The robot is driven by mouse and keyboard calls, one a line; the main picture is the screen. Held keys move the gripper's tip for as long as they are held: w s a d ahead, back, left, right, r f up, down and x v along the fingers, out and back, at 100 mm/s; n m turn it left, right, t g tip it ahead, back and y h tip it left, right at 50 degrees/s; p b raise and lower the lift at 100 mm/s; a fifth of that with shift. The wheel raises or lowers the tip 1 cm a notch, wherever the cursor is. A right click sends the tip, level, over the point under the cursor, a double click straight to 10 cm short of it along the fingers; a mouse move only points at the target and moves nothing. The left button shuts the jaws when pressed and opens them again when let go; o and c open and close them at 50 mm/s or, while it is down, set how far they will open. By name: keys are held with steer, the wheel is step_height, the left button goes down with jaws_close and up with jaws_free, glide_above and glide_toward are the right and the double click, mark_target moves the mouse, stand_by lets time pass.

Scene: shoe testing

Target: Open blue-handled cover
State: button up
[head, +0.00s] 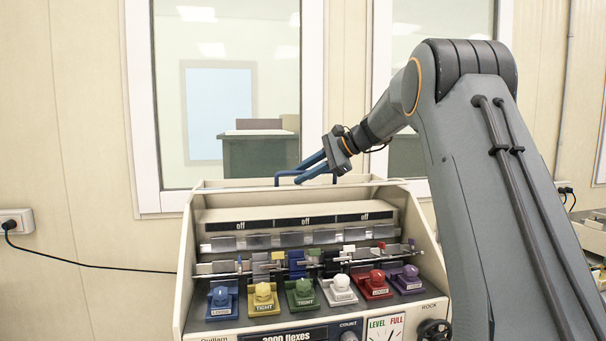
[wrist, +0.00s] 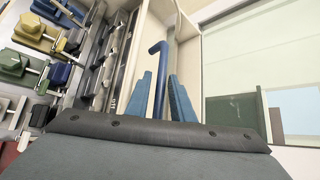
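I cannot tell clearly how far the cover is open. My gripper (head: 303,171) reaches in from the right at this handle, and its two blue fingers are spread apart. In the wrist view, the handle (wrist: 158,75) runs between the fingertips (wrist: 160,85), with a finger on each side. I cannot make out firm contact. The fingers partly overlap the handle in the head view.
Several coloured clamps, such as a yellow one (head: 264,298) and a purple one (head: 405,279), line the machine's front below the handle. The window frame (head: 313,95) and wall are close behind. A socket with a black cable (head: 75,262) is at left.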

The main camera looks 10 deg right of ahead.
steer(key=shift+s+d+f, duration=0.1)
steer(key=shift+s+f, duration=0.05)
steer(key=shift+f, duration=0.05)
steer(key=shift+s+d+r, duration=0.1)
steer(key=shift+d+r, duration=0.05)
steer(key=shift+d, duration=0.1)
steer(key=b+v, duration=0.3)
steer(key=v, duration=0.4)
steer(key=shift+r, duration=0.3)
steer(key=shift+s+a, duration=0.1)
steer(key=shift+a, duration=0.05)
